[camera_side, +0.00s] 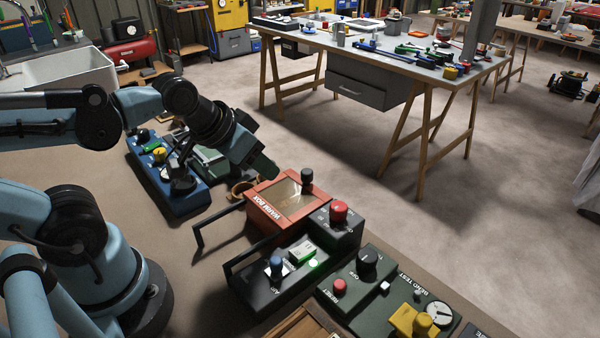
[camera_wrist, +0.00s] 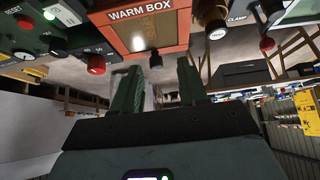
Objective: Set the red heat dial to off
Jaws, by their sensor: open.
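The red heat dial (camera_side: 339,210) sits on top of a dark control box joined to the orange warm box (camera_side: 262,222). In the wrist view the red dial (camera_wrist: 96,64) is left of the warm box (camera_wrist: 150,15). Its pointer and markings are too small to read. My gripper (camera_side: 266,168) is above and behind the warm box in the side view, apart from the dial. In the wrist view my gripper (camera_wrist: 157,68) has its two fingers spread with nothing held. The black lid knob (camera_wrist: 155,59) shows beyond the gap between them.
Beside the dial's box stand a black unit with a blue knob (camera_side: 277,264) and lit green lamp, and a green bend-test panel (camera_side: 366,268) with another red knob. A blue panel (camera_side: 165,180) is left. Black handles stick up before the warm box.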

